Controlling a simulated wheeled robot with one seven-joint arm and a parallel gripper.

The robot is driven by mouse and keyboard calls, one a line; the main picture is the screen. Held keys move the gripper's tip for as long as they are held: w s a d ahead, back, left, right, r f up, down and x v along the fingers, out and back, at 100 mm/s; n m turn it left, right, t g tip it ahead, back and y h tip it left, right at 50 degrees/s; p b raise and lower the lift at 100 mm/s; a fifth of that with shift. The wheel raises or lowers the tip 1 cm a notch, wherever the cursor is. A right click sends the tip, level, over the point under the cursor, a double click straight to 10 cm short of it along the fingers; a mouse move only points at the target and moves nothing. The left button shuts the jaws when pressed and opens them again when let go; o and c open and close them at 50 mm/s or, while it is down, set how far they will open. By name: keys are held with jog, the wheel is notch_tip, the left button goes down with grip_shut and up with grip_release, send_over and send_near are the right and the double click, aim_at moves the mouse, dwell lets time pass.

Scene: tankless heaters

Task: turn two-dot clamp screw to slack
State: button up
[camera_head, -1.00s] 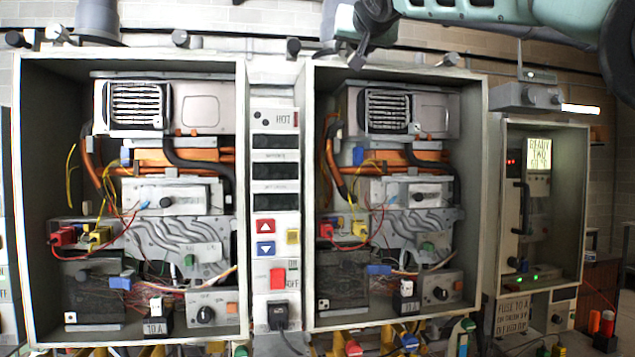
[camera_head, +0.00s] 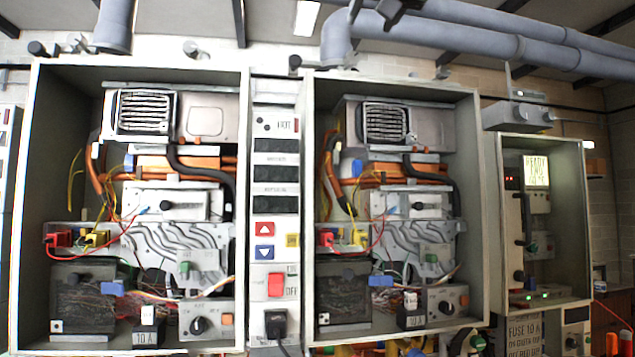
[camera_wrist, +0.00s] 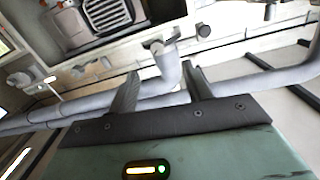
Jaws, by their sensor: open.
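Two open heater cabinets stand side by side in the head view, the left one (camera_head: 40,180) and the right one (camera_head: 480,200). Each holds a black box, left (camera_head: 85,308) and right (camera_head: 345,295), with a dark round knob and a small white dotted tile, left (camera_head: 57,326) and right (camera_head: 323,318). The dots are too small to count, so I cannot tell which part is the two-dot clamp screw. My gripper (camera_wrist: 162,68) is open and empty in the wrist view, with a grey pipe behind its fingers and a heater grille (camera_wrist: 107,14) beyond.
A control column (camera_head: 277,220) with a red switch stands between the cabinets. A smaller cabinet (camera_head: 590,220) with green lights is at right. Thick grey pipes (camera_head: 455,38) run overhead. Loose wires hang inside the cabinets. Several coloured items lie along the bottom edge.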

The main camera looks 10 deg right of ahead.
jog(key=w+a+f+n+g+y, duration=0.1)
jog(key=a+f+n+g, duration=0.1)
jog(key=f, duration=1.1)
jog(key=w+a+f+n+g+y, duration=0.1)
jog(key=a+f+g, duration=0.3)
jog(key=f, duration=1)
jog(key=a, duration=0.3)
jog(key=shift+a+n+y+p, duration=0.15)
jog(key=shift+n+y+p, duration=0.15)
jog(key=shift+n+y, duration=0.1)
